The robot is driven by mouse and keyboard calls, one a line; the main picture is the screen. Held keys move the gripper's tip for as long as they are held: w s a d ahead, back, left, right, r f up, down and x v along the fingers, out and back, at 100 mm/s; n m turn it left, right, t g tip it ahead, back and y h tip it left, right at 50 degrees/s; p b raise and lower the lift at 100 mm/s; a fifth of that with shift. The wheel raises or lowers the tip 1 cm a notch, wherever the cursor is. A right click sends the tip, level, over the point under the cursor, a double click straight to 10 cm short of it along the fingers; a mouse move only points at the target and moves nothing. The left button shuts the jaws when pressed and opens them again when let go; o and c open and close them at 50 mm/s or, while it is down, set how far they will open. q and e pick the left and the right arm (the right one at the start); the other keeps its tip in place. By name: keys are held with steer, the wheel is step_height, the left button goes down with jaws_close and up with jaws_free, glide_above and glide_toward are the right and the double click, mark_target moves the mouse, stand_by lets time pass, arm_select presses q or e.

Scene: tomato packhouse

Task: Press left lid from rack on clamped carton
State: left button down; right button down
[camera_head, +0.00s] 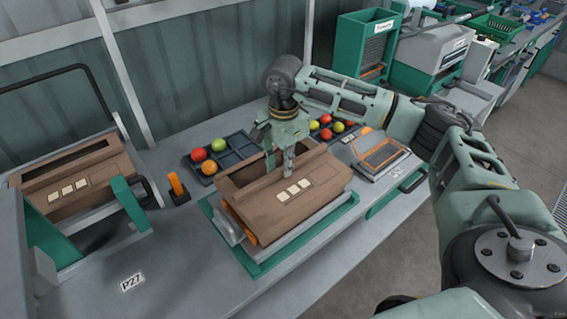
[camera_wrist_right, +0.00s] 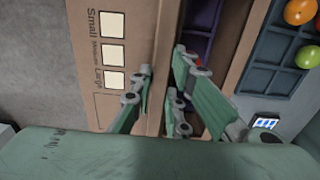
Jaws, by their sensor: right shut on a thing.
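A brown cardboard lid (camera_head: 292,200) with three pale squares and a long opening lies over the clamped carton, which it mostly hides. An orange part (camera_head: 250,237) shows under its front left corner. I cannot tell if the lid is fully seated. My right gripper (camera_head: 288,168) points down and is shut on the lid's strip beside the opening; the wrist view shows its fingers (camera_wrist_right: 160,95) on either side of this strip. The green and grey clamp base (camera_head: 305,243) surrounds the carton. Another brown lid (camera_head: 88,197) lies in the rack at the left. My left gripper is not visible.
Dark divided trays (camera_head: 235,146) with red, orange and green tomatoes stand behind the carton. A grey device with an orange-framed screen (camera_head: 380,155) stands to the right. An orange upright piece (camera_head: 177,187) stands between rack and carton. The front bench near the P27 label (camera_head: 132,281) is clear.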

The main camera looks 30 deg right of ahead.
steer(key=shift+f, duration=0.25)
steer(key=c, duration=1.6)
jaws_free()
steer(key=shift+c, duration=0.4)
steer(key=shift+c, duration=1.2)
steer(key=shift+r, duration=0.15)
steer(key=shift+r+p, duration=2.35)
steer(key=shift+r, duration=1.6)
steer(key=shift+f, duration=0.1)
